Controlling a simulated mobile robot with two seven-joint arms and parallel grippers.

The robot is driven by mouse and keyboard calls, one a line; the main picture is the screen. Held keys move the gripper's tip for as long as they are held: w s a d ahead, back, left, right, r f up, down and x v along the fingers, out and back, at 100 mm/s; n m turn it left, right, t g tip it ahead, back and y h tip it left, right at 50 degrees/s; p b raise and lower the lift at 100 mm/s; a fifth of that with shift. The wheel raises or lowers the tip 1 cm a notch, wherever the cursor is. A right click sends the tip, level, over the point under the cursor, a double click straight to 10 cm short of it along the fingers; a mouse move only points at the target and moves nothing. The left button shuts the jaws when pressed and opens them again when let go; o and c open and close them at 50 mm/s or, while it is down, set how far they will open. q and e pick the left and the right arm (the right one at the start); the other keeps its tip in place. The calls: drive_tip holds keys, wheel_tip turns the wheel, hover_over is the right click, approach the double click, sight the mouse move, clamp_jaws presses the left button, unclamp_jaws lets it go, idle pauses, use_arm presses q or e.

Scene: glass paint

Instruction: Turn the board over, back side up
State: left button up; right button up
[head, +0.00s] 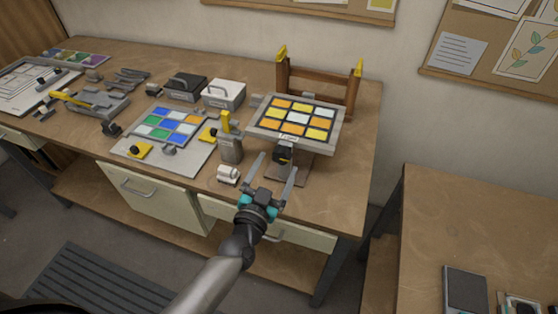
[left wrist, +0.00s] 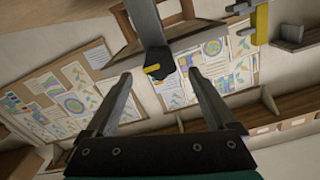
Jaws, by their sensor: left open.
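The board (head: 335,139) is a grey-framed panel with a grid of orange, yellow and white tiles facing up, held slightly tilted on a stand (head: 293,178). A small label sits on its front edge. A black knob (head: 283,155) is under that front edge; in the left wrist view the knob (left wrist: 160,62) shows a yellow pointer. My left gripper (head: 277,165) is open and empty, its fingers pointing at the knob from the front. In the left wrist view the knob appears between and beyond the fingertips (left wrist: 159,75); contact is not visible. My right gripper is out of view.
A wooden frame with yellow-topped posts (head: 316,86) stands behind the board. Left of the stand are a grey block with a yellow lever (head: 230,148), a white roll (head: 228,174) and a flat panel of blue, green and white tiles (head: 186,165).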

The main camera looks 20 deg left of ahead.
use_arm(q)
drive_tip(key=shift+w, duration=1.35)
clamp_jaws()
